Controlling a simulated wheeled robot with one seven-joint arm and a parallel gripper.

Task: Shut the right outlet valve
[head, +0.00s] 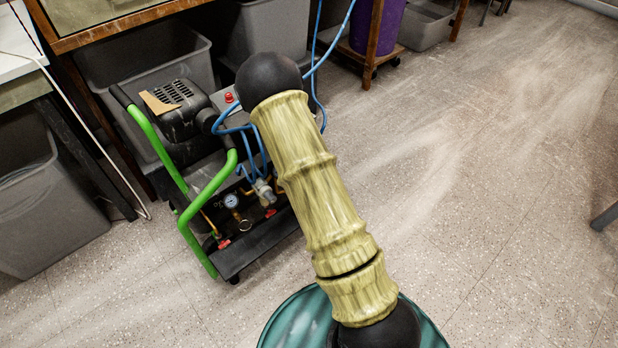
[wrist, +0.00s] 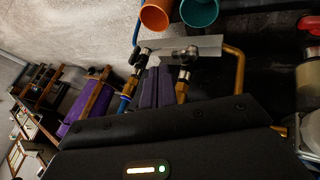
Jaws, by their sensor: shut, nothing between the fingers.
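In the head view, a small air compressor (head: 175,105) with green tube handles stands on the floor, left of my arm. A red valve (head: 271,212) sits low on its front right, and another red valve (head: 223,243) sits at its front left. My arm covers part of the compressor's right side. In the head view my gripper is hidden behind the arm. In the wrist view my gripper (wrist: 157,72) shows as dark purple fingers, shut and empty, close to metal fittings (wrist: 184,65). Whether the fingers touch a fitting, I cannot tell.
A pressure gauge (head: 231,200) and blue hoses (head: 240,130) are on the compressor. Grey bins (head: 45,205) stand behind and left. A purple bin (head: 378,25) stands at the back. In the wrist view, orange (wrist: 157,14) and teal (wrist: 199,12) round objects sit beyond the fingers. Right floor is open.

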